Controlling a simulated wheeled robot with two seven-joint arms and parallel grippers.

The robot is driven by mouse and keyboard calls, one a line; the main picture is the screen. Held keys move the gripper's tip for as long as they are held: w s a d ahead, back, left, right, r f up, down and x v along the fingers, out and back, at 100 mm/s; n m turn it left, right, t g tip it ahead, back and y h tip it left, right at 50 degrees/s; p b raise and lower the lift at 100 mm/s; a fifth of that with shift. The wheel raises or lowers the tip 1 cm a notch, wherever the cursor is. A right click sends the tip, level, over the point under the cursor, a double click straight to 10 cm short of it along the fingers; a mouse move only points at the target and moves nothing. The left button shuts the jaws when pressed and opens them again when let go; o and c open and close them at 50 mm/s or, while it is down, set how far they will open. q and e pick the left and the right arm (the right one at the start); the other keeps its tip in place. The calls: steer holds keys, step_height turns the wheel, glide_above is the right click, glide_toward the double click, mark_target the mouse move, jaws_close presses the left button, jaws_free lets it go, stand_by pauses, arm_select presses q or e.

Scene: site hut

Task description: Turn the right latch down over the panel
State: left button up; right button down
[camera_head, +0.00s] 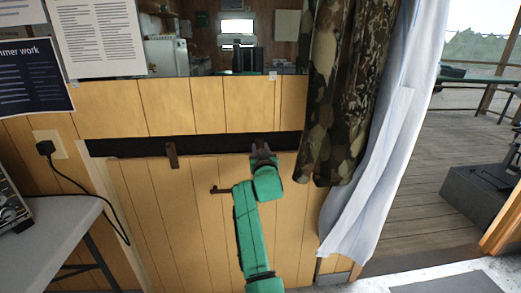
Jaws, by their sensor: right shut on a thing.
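My right gripper (262,146) reaches up from below on its green arm and is shut on the right latch, at the dark strip on the wood-plank wall. The gripper covers most of the right latch, so I cannot tell how it is turned. The left latch (172,155), a short brown bar, stands upright across the lower edge of the dark strip. The plank panel (160,215) lies below the strip. My left gripper is not in view.
A camouflage curtain (340,90) and a white curtain (385,140) hang close to the right of my gripper. A small dark hooked piece (221,189) shows left of my arm. A grey table (45,240) stands at the left, by a plugged cable (46,148).

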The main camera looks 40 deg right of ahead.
steer(key=shift+m, duration=0.4)
steer(key=c, duration=0.9)
jaws_free()
